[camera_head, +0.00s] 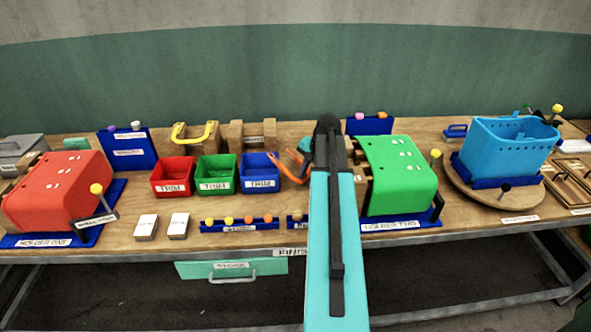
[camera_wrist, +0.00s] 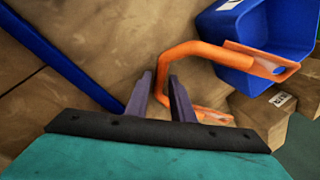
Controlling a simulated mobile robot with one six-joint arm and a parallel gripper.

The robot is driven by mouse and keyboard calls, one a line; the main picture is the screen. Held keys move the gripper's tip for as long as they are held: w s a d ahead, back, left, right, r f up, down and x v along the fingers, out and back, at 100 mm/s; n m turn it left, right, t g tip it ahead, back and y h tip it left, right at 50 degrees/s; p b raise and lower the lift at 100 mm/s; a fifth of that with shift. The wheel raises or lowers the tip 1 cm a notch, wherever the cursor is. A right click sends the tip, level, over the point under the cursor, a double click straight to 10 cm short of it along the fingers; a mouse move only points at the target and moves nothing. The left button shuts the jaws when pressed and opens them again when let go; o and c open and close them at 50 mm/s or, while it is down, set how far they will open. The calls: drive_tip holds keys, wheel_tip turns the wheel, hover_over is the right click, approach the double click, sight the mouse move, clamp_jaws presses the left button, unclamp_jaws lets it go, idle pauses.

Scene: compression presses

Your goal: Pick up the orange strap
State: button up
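The orange strap (camera_wrist: 193,50) is a bent U-shaped bar with flat ends that have holes. In the wrist view its middle bar lies between the two dark fingers of my gripper (camera_wrist: 161,84). The fingers are close together, with the bar filling the gap at their tips, and look shut on it. One end of the strap overlaps the blue bin in the picture. In the head view the strap (camera_head: 291,169) shows just left of my arm, by the blue bin. My arm hides the fingers there, and whether the strap touches anything beneath it cannot be told.
The blue bin (camera_head: 260,184) stands beside green (camera_head: 216,187) and red (camera_head: 172,188) bins. A green press (camera_head: 398,180) stands close right of my arm. A yellow strap (camera_head: 195,139) rests on wooden blocks behind. A red press (camera_head: 58,193) stands at left, a blue basket (camera_head: 507,149) at right.

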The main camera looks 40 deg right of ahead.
drive_tip(key=shift+c, duration=0.2)
idle(0.3)
clamp_jaws()
drive_tip(key=shift+r, duration=0.15)
wheel_tip(320, 180, up, 8)
drive_tip(key=shift+r+b, duration=0.2)
drive_tip(key=shift+b, duration=0.9)
drive_tip(key=shift+r, duration=0.7)
